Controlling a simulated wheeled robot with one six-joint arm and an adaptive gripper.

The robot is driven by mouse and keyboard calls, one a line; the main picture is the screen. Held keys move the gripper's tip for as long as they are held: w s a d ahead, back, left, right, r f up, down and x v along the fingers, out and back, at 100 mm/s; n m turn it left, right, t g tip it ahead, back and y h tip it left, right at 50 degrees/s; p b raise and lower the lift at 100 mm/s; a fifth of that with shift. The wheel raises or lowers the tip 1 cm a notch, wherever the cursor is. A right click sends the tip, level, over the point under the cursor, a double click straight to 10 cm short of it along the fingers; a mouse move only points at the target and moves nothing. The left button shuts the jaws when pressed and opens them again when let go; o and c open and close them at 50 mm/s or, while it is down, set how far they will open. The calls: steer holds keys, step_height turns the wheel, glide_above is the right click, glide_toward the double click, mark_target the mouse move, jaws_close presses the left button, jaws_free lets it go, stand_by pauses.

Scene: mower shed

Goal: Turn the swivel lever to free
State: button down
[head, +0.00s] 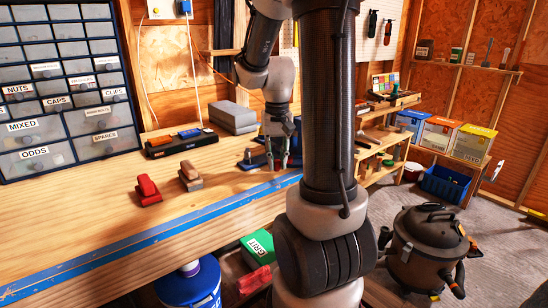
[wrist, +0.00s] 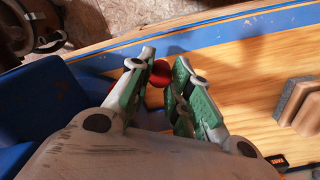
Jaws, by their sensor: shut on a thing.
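My gripper (head: 277,164) is low over the front part of the workbench, next to a small blue vise-like body (head: 252,160). In the wrist view the two green-padded fingers (wrist: 163,68) are closed in around a red knob (wrist: 160,73), which shows between their tips. I take this knob to be the end of the swivel lever. The rest of the lever is hidden behind the fingers. The blue body (wrist: 45,100) fills the left of the wrist view. The lever's angle and any markings cannot be made out.
The wooden bench (head: 100,220) has a blue front edge. A red block (head: 148,190) and a brown-grey block (head: 190,176) stand left of my gripper. A black tray (head: 182,143) and grey boxes (head: 232,116) lie behind. A vacuum (head: 428,245) stands on the floor at right.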

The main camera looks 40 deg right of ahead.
steer(key=s+n, duration=0.1)
steer(key=n, duration=0.2)
steer(key=shift+s+d, duration=0.35)
steer(key=shift+s+d+n, duration=0.2)
steer(key=shift+s+n, duration=0.1)
steer(key=shift+n, duration=0.4)
steer(key=shift+s+d+n, duration=0.2)
steer(key=shift+s+n, duration=0.05)
steer(key=shift+n, duration=0.45)
steer(key=c, duration=1.3)
jaws_free()
steer(key=shift+o, duration=0.2)
step_height(320, 180, up, 12)
